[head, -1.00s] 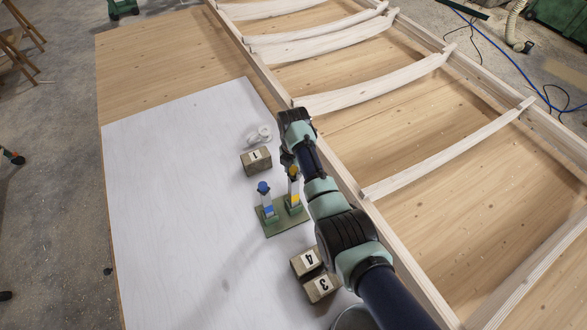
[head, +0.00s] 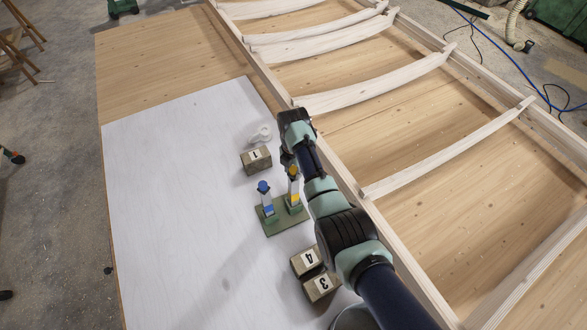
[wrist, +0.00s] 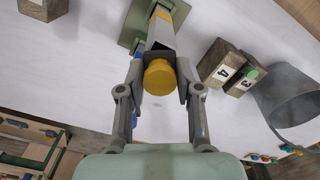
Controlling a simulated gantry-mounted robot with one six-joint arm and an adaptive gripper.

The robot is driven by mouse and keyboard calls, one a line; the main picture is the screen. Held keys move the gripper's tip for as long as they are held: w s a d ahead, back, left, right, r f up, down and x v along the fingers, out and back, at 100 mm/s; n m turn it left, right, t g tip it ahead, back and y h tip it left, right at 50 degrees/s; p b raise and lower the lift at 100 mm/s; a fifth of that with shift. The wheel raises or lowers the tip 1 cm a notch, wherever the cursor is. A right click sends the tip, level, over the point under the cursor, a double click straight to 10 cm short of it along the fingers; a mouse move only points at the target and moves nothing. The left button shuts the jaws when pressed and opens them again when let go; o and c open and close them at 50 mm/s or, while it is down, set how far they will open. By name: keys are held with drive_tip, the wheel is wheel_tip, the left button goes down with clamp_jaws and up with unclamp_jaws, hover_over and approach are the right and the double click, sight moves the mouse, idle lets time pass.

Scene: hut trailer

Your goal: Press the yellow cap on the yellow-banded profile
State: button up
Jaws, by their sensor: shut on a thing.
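The yellow cap (head: 293,172) is at the upper end of the upright pale yellow-banded profile (head: 295,199). In the wrist view, the round yellow cap (wrist: 159,78) lies between my two fingers, in line with the profile (wrist: 168,32). My gripper (wrist: 163,72) is shut on the cap. I cannot tell whether the cap is fully seated. A blue-capped profile (head: 265,200) stands just left of it in the head view, on the same green base (head: 286,223). My arm hides part of the right side in the head view.
A block marked 1 (head: 256,159) and a small white ring-like thing (head: 260,135) are behind the profiles. Blocks marked 4 (head: 306,262) and 3 (head: 321,286) are in front, with a grey bucket (wrist: 293,103) nearby. The white sheet (head: 175,200) is clear at left.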

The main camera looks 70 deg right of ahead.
idle(0.3)
drive_tip(key=o, duration=1.5)
wheel_tip(320, 180, up, 7)
drive_tip(key=p, duration=0.7)
clamp_jaws()
idle(0.5)
